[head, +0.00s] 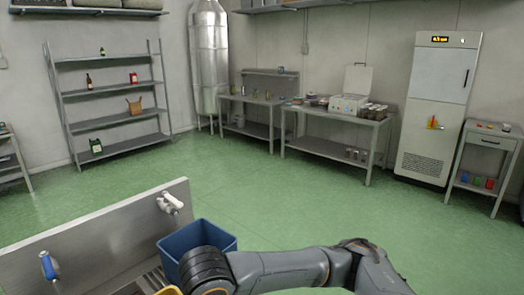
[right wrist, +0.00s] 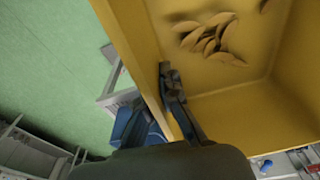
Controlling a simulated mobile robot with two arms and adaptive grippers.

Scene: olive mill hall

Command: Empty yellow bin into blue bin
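The yellow bin (right wrist: 222,98) fills much of the right wrist view, its inside facing the camera. Several curved yellowish pieces (right wrist: 212,38) lie on an inner face. My right gripper (right wrist: 168,85) is at the bin's wall, one dark finger against the inside; the other finger is largely hidden behind the wall, which appears clamped. The blue bin (head: 190,239) stands upright in the head view, behind my right arm; its inside bottom is hidden. Only a sliver of the yellow bin (head: 167,291) shows at the bottom edge there. My left gripper is out of view.
A metal sink unit with a backboard (head: 95,240) and taps (head: 170,202) stands left of the blue bin. Green floor (head: 300,195) is open beyond. A shelf rack (head: 110,100), workbenches (head: 333,142), a white cabinet (head: 437,110) and a small side table (head: 483,160) line the walls.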

